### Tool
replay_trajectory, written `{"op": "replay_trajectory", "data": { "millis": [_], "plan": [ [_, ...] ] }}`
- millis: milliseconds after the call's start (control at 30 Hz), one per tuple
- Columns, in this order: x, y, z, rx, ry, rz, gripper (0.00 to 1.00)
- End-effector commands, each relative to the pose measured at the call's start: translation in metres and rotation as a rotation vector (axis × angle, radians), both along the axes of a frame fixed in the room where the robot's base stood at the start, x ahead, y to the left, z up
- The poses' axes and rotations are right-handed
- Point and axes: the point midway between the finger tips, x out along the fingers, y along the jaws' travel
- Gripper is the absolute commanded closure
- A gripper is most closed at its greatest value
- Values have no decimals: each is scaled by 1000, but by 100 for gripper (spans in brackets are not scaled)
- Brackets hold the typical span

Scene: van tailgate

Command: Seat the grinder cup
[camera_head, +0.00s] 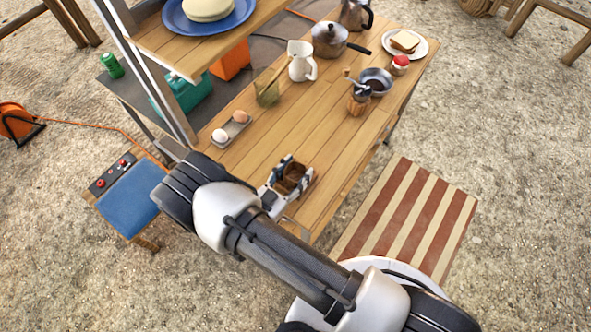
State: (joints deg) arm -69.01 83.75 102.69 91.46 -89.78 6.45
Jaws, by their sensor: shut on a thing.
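My gripper (287,173) is at the near end of the wooden table (318,105), beyond my forearm. It is shut on a brown cup (293,180), which looks like the grinder cup. I cannot tell whether the cup touches the tabletop. The grinder (359,103), with a wooden body and a dark crank handle, stands upright farther back and to the right of my gripper. A grey metal bowl (378,78) is close beside or behind it. The underside of the grinder is hidden.
The shelf (190,45) overhangs at upper left. The middle boards are clear.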

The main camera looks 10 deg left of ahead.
Motion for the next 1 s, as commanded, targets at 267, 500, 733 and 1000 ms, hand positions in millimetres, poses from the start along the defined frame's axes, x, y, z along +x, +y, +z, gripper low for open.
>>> {"op": "replay_trajectory", "data": {
  "millis": [267, 500, 733, 1000],
  "plan": [
    [0, 0, -1, 0, -1, 0, 76],
    [0, 0, -1, 0, 0, 0, 38],
    [0, 0, -1, 0, 0, 0, 27],
    [-1, 1, -1, 0, 0, 1, 27]
  ]
}}
